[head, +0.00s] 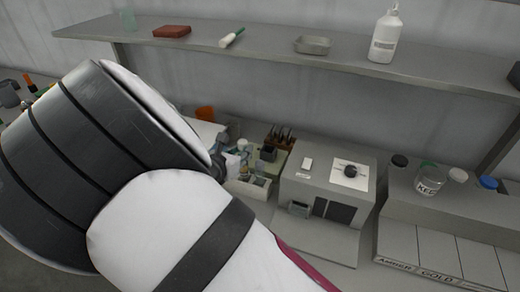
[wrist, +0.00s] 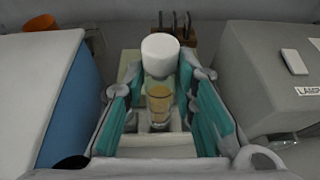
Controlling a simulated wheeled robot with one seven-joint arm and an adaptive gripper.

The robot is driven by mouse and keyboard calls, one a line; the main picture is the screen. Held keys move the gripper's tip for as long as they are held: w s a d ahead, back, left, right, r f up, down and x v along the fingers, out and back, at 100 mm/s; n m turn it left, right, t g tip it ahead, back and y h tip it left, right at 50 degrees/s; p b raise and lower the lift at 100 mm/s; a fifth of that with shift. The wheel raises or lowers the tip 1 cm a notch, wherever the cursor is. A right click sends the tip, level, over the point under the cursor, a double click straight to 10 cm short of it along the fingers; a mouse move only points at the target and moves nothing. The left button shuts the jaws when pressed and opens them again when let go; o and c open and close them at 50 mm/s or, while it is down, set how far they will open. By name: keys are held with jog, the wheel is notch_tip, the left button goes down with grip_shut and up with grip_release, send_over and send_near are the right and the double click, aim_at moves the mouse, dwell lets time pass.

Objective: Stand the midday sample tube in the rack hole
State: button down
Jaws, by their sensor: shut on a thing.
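The sample tube (wrist: 159,104) has a white cap (wrist: 160,54) and amber contents. In the wrist view it stands roughly upright between the teal-padded fingers of my gripper (wrist: 162,108), which is shut on it. A pale green surface (wrist: 130,69) shows behind the tube, perhaps part of the rack; no hole is clearly visible. In the head view my arm covers most of the gripper, and the tube cannot be made out clearly.
A grey boxy machine (head: 325,190) stands close on the gripper's right. A blue-sided white box (wrist: 65,90) is close on its left. A dark wooden block with upright tools (wrist: 183,38) stands behind. A shelf (head: 270,45) with a white bottle (head: 385,38) runs above the bench.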

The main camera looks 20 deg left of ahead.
jog(key=shift+f+p, duration=0.3)
jog(key=shift+f, duration=2.8)
jog(key=shift+f, duration=0.1)
jog(key=c, duration=1.6)
grip_release()
jog(key=shift+f, duration=0.1)
send_near(242, 169)
jog(key=shift+r+b+v, duration=0.2)
jog(key=shift+b+v, duration=0.1)
jog(key=shift+v, duration=0.7)
jog(key=shift+w, duration=0.1)
